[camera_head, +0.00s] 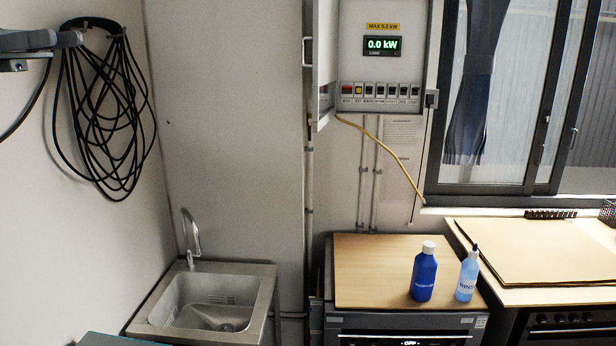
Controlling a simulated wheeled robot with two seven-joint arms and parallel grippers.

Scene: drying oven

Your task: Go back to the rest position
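My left gripper (70,45) is at the top left corner of the head view, seen edge-on and partly cut off by the frame. It is up in the air, in front of the left wall and the coiled cable, far from the counters. I see nothing clearly held in it, and whether its fingers are apart cannot be told. My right gripper is not in view.
A black cable coil (105,110) hangs on the left wall. A steel sink (160,318) stands below. A dark blue bottle (424,275) and a light blue bottle (467,278) stand on a wooden top (375,265). An electrical cabinet (410,70) reads 0.0 kW.

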